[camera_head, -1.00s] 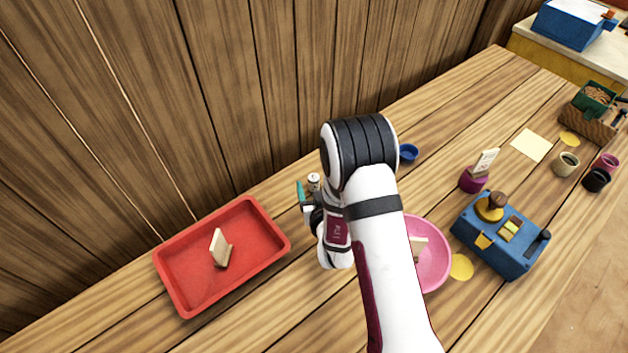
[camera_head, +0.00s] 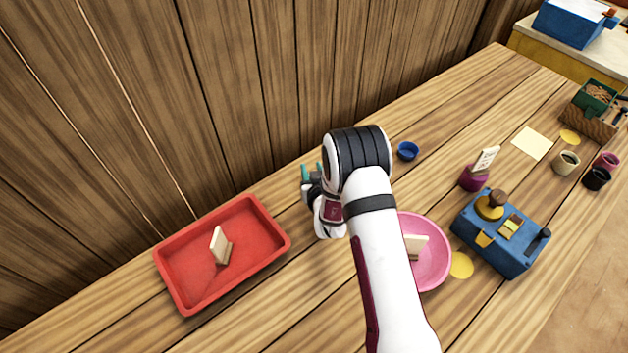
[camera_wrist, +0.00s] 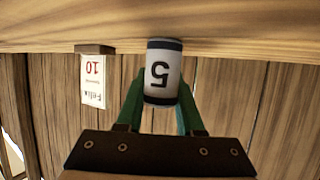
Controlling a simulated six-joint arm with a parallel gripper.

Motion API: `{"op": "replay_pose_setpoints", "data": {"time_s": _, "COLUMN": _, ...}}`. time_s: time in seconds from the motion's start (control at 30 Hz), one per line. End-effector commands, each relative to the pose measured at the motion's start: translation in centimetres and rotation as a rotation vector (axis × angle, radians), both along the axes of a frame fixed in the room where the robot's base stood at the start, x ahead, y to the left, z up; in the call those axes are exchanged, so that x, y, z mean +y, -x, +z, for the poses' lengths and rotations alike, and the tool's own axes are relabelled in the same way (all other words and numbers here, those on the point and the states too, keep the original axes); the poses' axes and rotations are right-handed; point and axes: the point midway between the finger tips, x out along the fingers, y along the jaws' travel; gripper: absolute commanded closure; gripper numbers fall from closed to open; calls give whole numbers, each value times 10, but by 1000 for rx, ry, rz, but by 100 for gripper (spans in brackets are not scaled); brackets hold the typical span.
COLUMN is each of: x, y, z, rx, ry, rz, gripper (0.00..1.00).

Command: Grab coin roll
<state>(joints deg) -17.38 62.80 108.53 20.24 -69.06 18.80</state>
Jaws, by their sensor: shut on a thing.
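The coin roll (camera_wrist: 163,73) is a white cylinder with dark bands at its ends and a black "5" on its side. It sits between the green fingers of my gripper (camera_wrist: 160,95) in the wrist view, and the gripper is shut on it. In the head view my gripper (camera_head: 312,172) is near the table's back edge by the plank wall, right of the red tray. The coin roll is hidden there behind the gripper and arm. I cannot tell whether it still touches the table.
A red tray (camera_head: 170,262) holding a small card stand is at left. A pink plate (camera_head: 434,262) is partly behind my arm. A blue cup (camera_head: 407,151) stands right of the arm. A blue scale-like box (camera_head: 505,250) is further right. A card marked 10 (camera_wrist: 93,82) shows in the wrist view.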

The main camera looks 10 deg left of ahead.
Motion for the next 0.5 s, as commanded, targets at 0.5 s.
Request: {"op": "replay_pose_setpoints", "data": {"time_s": 0.5, "x": 0, "y": 0, "z": 1, "rx": -2, "ry": -1, "rz": 0, "gripper": 100}}
